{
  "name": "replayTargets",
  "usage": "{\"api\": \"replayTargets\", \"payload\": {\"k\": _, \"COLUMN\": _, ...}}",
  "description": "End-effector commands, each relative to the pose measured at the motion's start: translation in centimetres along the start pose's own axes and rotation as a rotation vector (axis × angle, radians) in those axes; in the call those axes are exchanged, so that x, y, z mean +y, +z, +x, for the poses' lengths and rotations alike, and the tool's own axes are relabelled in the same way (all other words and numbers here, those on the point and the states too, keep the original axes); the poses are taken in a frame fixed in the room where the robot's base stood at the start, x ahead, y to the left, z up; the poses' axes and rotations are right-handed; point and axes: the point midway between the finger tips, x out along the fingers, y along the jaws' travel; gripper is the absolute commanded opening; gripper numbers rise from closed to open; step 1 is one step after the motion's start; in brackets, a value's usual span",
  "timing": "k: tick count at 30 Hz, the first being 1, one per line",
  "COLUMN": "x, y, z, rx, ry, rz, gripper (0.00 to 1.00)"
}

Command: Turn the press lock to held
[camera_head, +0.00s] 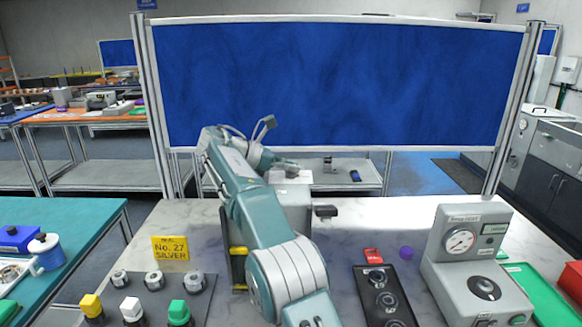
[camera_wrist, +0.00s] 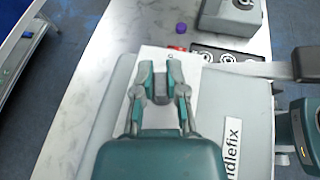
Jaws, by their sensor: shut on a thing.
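A grey press (camera_head: 292,205) stands at the middle of the table, partly hidden behind my arm. In the wrist view its grey housing (camera_wrist: 120,85) has a white plate (camera_wrist: 205,108) on top and a label reading "ndlefix", partly cut off. My gripper (camera_wrist: 161,90) points at the white plate, its fingers on either side of a small grey knob (camera_wrist: 160,82), which looks like the press lock. It is shut on this knob. Which position the knob is turned to cannot be read. In the head view my gripper (camera_head: 286,168) is over the press top, mostly hidden.
A dark press handle (camera_head: 326,211) sticks out at the press's right. A yellow sign (camera_head: 170,248) and several knobs are front left.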

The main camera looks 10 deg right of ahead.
Motion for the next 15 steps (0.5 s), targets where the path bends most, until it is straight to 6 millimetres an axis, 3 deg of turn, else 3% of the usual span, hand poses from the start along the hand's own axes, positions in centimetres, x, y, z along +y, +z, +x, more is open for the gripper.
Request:
{"api": "replayTargets", "payload": {"k": 12, "x": 0.14, "y": -0.09, "z": -0.11, "rx": -0.001, "ry": 0.005, "rz": 0.0, "gripper": 0.0}}
{"api": "replayTargets", "payload": {"k": 13, "x": 0.14, "y": -0.09, "z": -0.11, "rx": -0.001, "ry": 0.005, "rz": 0.0, "gripper": 0.26}}
{"api": "replayTargets", "payload": {"k": 15, "x": 0.12, "y": -0.09, "z": -0.1, "rx": -0.001, "ry": 0.004, "rz": 0.0, "gripper": 0.51}}
